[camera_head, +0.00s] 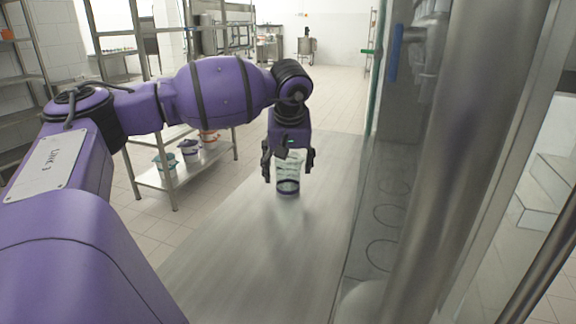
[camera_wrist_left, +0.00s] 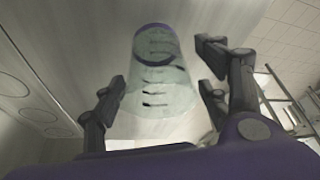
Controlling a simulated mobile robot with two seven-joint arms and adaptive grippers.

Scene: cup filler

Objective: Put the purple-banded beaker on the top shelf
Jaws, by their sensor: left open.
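The purple-banded beaker (camera_head: 288,174) is clear, with dark marks on its side, and stands upright on the grey metal counter (camera_head: 255,250). In the left wrist view the beaker (camera_wrist_left: 160,88) lies between the fingers, its purple band at the far end. My left gripper (camera_head: 288,164) points down over the beaker, with fingers open on both sides of it. In the left wrist view a gap shows between the fingers (camera_wrist_left: 160,80) and the beaker's wall. A metal shelf rack (camera_head: 180,180) stands left of the counter, partly hidden by my left arm. My right gripper is not in view.
On a low shelf of the rack stand a teal-banded cup (camera_head: 165,161), a purple-banded cup (camera_head: 189,147) and an orange-banded cup (camera_head: 209,137). A glass and steel machine (camera_head: 400,190) borders the counter's right side. The counter in front of the beaker is clear.

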